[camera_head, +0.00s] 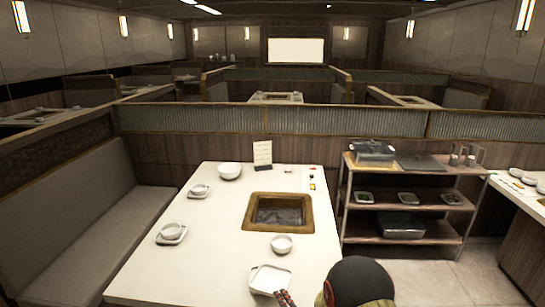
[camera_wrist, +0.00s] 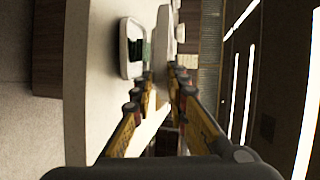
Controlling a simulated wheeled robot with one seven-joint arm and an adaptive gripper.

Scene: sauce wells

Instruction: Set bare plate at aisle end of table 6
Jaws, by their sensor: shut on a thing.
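A bare white square plate (camera_head: 270,279) shows at the near end of the white table (camera_head: 205,235) in the head view. My gripper (camera_head: 286,298) is at its near edge, partly hidden by my dark, round arm part. In the wrist view, my gripper (camera_wrist: 164,80) is shut on the plate (camera_wrist: 166,32), which shows almost edge-on between the fingers and seems level. Whether it touches the table cannot be told. Another white dish (camera_wrist: 124,52) with dark green contents is beside it on the table side; I cannot pick this dish out in the head view.
A grill well (camera_head: 250,226) is set mid-table. A small bowl (camera_head: 281,244) stands between it and the plate. A larger bowl (camera_head: 229,171), stacked dishes (camera_head: 171,233) and a sign card (camera_head: 262,154) stand farther off. A bench (camera_head: 85,225) lies left, a shelf cart (camera_head: 407,198) right.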

